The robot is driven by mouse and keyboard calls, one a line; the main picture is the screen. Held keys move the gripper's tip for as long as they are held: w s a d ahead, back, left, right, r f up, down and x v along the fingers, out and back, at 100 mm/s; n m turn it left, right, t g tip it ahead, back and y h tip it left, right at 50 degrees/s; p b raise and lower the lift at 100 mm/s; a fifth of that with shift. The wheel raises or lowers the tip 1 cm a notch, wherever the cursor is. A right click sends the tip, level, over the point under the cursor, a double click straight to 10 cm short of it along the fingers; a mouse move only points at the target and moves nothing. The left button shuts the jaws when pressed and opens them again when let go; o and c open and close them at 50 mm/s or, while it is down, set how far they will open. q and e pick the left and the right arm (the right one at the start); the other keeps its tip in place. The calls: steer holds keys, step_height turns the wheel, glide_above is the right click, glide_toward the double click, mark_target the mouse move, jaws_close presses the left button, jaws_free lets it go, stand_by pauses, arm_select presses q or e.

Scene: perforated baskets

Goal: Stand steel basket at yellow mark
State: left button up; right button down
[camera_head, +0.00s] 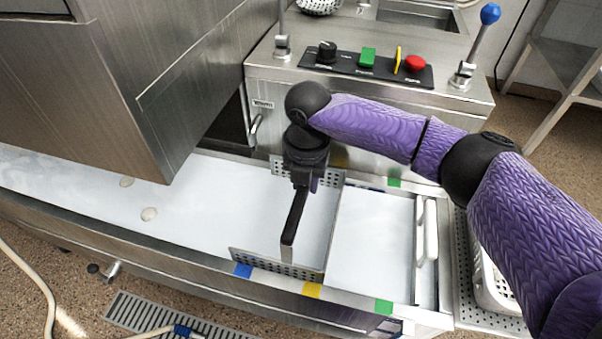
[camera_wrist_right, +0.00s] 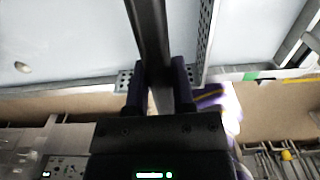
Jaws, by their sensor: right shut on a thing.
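The steel basket stands in the long trough, with its perforated front wall (camera_head: 262,262) along the near rim and its right side panel (camera_head: 336,222) facing the right end. A dark handle bar (camera_head: 296,218) runs across it. My right gripper (camera_head: 304,182) is shut on this handle from above; in the right wrist view, the fingers (camera_wrist_right: 158,88) close around the dark bar (camera_wrist_right: 149,35), beside the perforated wall (camera_wrist_right: 208,35). The yellow mark (camera_head: 312,290) is on the near rim, close to the basket's right front corner. Whether the basket touches the bottom is hidden. My left gripper is out of view.
A blue mark (camera_head: 243,270) and a green mark (camera_head: 383,306) flank the yellow one. A white-handled gate (camera_head: 426,232) is at the trough's right end. A control panel (camera_head: 366,66) stands behind. Left of the basket, the trough (camera_head: 80,262) holds two small pale lumps.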

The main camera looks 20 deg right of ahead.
step_height(320, 180, down, 3)
steer(key=shift+f+b, duration=0.1)
steer(key=shift+b, duration=0.35)
stand_by(0.5)
steer(key=shift+f, duration=0.6)
